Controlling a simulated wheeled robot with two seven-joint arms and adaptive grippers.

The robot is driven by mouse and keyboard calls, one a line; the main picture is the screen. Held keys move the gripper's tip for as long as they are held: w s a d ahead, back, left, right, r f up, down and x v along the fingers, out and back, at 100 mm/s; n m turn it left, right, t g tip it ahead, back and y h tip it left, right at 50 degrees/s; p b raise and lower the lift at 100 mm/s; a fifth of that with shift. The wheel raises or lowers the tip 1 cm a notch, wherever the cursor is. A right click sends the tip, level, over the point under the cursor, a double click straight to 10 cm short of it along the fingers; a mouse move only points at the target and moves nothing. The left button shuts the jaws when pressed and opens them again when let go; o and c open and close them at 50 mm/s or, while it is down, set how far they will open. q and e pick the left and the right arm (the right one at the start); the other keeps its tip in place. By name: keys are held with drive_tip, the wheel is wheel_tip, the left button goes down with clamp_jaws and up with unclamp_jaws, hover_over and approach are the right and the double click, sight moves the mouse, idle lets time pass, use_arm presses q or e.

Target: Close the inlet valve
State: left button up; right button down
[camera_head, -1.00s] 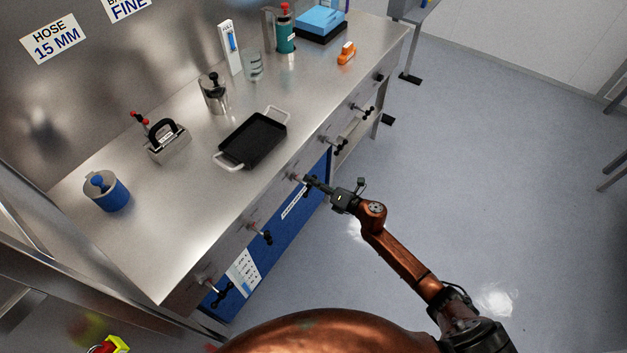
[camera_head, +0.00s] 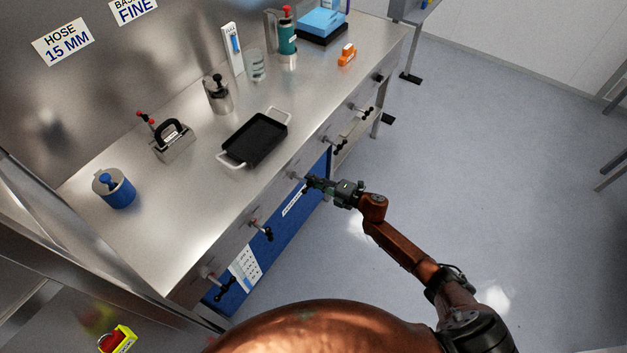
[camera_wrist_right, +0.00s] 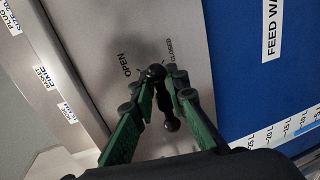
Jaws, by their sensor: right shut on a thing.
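A valve handle (camera_wrist_right: 163,100), a black bar with round ball ends, stands in front of a grey panel marked OPEN (camera_wrist_right: 124,63) and CLOSED (camera_wrist_right: 169,50) in the right wrist view. The bar runs nearly upright in that view, its upper ball between the two words. My right gripper (camera_head: 312,183) is at this valve on the bench front, and its green fingers (camera_wrist_right: 160,88) are shut on the handle from both sides. In the head view the gripper hides most of the handle. I cannot read a label naming this valve. My left gripper is not in view.
Other black-handled valves line the bench front, two at the lower left (camera_head: 266,231) (camera_head: 222,289) and more toward the upper right (camera_head: 340,145). A black tray (camera_head: 255,139) with pale handles lies on the steel bench above. The floor to the right is clear.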

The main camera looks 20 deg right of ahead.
drive_tip(key=shift+w+d+r, duration=0.1)
drive_tip(key=shift+d, duration=0.05)
drive_tip(key=c, duration=2)
unclamp_jaws()
drive_tip(key=v, duration=1.2)
